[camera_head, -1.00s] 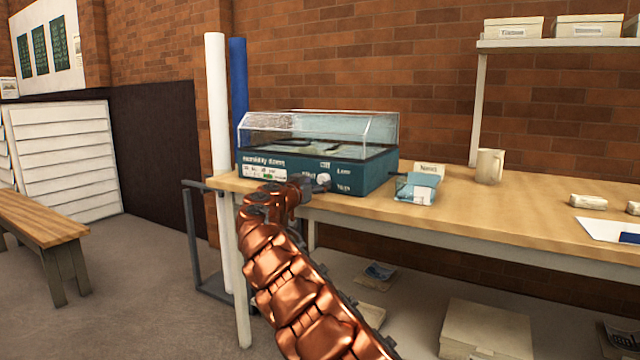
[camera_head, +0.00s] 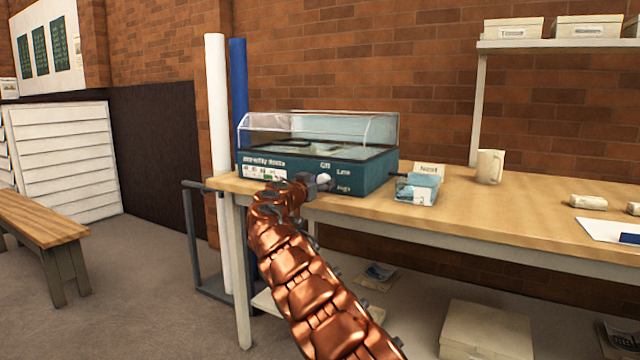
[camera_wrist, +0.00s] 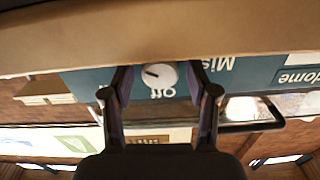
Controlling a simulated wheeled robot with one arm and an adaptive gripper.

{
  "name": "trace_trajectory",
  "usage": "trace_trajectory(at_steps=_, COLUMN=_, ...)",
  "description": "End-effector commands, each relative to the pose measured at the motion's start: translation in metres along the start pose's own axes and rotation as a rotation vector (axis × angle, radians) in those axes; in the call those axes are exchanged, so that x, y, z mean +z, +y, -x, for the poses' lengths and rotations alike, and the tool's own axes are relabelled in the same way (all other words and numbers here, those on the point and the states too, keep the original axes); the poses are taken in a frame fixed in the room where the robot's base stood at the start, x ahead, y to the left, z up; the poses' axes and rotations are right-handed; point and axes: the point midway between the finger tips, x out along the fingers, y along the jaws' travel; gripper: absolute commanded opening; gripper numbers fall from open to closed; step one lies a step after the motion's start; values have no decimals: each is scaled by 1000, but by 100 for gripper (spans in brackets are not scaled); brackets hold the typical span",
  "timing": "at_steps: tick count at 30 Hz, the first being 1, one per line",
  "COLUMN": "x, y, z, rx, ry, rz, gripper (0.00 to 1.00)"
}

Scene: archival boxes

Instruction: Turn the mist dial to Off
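The humidity dome (camera_head: 300,170) is a teal box with a clear lid at the left end of the table. Its mist dial (camera_head: 323,181) is a white knob on the front face, partly covered by my gripper (camera_head: 316,186); "Off" is printed above it, "Low" and "High" to its right. The wrist view is upside down and shows the dial (camera_wrist: 160,75) between the fingertips of my gripper (camera_wrist: 160,80). The fingers are open, with a gap on each side. The dial's dark mark points to the picture's left, away from "Off".
A small blue-and-white box (camera_head: 416,188) and a mug (camera_head: 489,166) stand on the wooden table (camera_head: 520,215) right of the dome. White and blue rolls (camera_head: 238,100) stand behind its left end. A bench (camera_head: 40,220) is at far left.

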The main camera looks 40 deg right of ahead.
Motion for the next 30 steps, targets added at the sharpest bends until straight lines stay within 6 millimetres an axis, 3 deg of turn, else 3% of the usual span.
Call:
trace_trajectory(at_steps=1, x=0, y=0, z=0, rx=0, ry=0, rz=0, gripper=51)
trace_trajectory(at_steps=15, x=0, y=0, z=0, rx=1, ry=0, rz=0, gripper=4)
trace_trajectory(at_steps=23, x=1, y=1, z=0, rx=2, ry=-1, rz=32, gripper=4)
trace_trajectory(at_steps=30, x=2, y=0, z=0, rx=1, ry=-1, rz=159, gripper=4)
